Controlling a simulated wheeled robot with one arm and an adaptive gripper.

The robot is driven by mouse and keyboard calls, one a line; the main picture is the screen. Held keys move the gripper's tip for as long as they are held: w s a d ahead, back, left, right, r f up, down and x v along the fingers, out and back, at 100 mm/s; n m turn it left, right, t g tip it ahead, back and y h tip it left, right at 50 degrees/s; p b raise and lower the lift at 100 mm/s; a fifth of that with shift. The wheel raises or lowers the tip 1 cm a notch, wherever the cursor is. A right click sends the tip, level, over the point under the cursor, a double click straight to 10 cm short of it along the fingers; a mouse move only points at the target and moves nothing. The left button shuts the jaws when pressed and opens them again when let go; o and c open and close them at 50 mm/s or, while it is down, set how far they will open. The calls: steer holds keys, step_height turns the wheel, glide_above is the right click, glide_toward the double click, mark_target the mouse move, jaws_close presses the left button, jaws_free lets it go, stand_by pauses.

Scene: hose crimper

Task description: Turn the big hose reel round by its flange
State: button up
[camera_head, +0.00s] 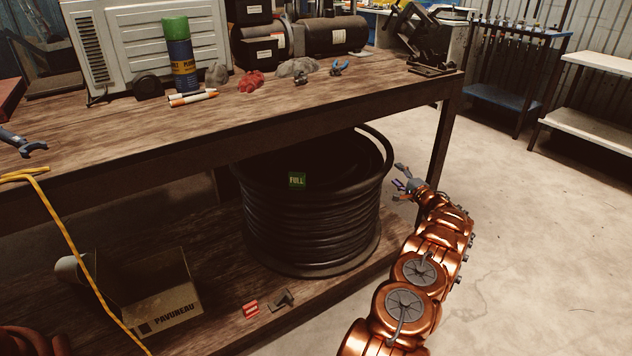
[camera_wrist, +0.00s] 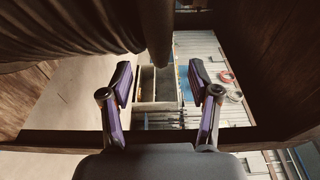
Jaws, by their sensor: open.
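The big hose reel (camera_head: 315,222) stands on the lower shelf under the workbench, wound with black hose, with a green "FULL" tag (camera_head: 297,180) on its side. Its upper flange (camera_head: 384,160) is a dark round rim just below the bench top. My gripper (camera_head: 400,180) is open and empty, just right of that rim and apart from it. In the wrist view, the gripper's fingers (camera_wrist: 160,78) are spread with nothing between them. The wound hose (camera_wrist: 70,30) fills the upper left there, and a dark rim edge (camera_wrist: 157,35) lies ahead of the fingers. The reel's far side is hidden.
The bench top (camera_head: 240,125) hangs low over the reel, and a bench leg (camera_head: 443,130) stands right behind my gripper. A cardboard box (camera_head: 165,300), a red block (camera_head: 251,309) and a small dark tool (camera_head: 284,300) lie on the lower shelf. Open floor (camera_head: 540,240) is at right.

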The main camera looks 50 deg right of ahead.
steer(key=shift+s+d+p, duration=0.2)
steer(key=shift+s+p, duration=0.45)
steer(key=shift+s, duration=0.9)
